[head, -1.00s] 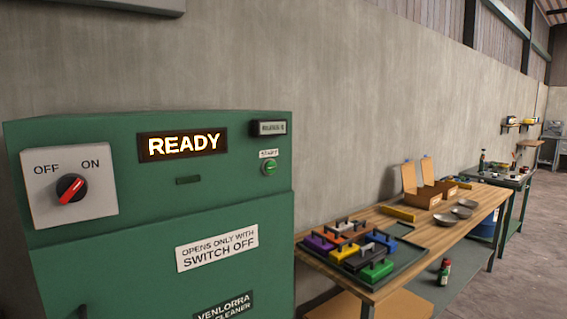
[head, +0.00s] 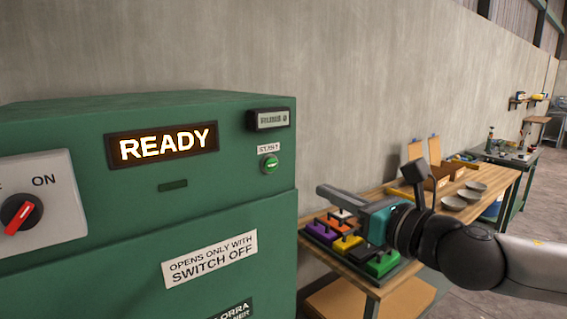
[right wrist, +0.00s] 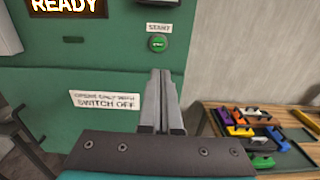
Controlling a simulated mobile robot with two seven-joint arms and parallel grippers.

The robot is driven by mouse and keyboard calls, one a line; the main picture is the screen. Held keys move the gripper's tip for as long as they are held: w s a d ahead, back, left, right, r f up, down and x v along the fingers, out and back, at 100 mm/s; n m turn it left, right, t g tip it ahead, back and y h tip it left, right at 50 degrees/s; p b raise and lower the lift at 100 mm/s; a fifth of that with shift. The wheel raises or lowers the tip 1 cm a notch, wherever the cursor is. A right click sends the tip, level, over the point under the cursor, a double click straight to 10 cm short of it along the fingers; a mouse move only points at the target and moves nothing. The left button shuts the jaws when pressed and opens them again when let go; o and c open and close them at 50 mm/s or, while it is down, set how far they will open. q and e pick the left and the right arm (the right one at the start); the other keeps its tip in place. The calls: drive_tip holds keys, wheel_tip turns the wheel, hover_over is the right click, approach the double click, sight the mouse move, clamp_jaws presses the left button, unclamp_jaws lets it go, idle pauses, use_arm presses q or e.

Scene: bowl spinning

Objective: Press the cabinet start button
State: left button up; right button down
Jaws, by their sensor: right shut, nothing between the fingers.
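The green cabinet (head: 110,220) fills the left of the head view, its lit display (head: 163,147) reading READY. The round green start button (head: 269,164) sits at the upper right of its front, under a START label. It also shows in the right wrist view (right wrist: 158,44), above my fingertips. The red switch knob (head: 21,213) is at the left edge, turned toward ON. My right gripper (head: 321,190) is shut and empty, to the right of the cabinet and apart from the button. In the right wrist view its closed fingers (right wrist: 161,75) point toward the cabinet. My left gripper is not in view.
A wooden workbench (head: 345,277) stands right of the cabinet, with a tray of several coloured blocks (head: 382,263) under my right arm. Metal bowls (head: 453,202) and an open cardboard box (head: 437,180) are farther back. A bare wall is behind.

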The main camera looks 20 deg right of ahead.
drive_tip(key=shift+s+a+r, duration=0.15)
drive_tip(key=shift+s+r, duration=0.05)
drive_tip(key=shift+w, duration=0.1)
drive_tip(key=p, duration=0.5)
approach(272, 165)
drive_tip(key=x, duration=0.5)
drive_tip(key=shift+w+a, duration=0.1)
drive_tip(key=shift+x, duration=0.8)
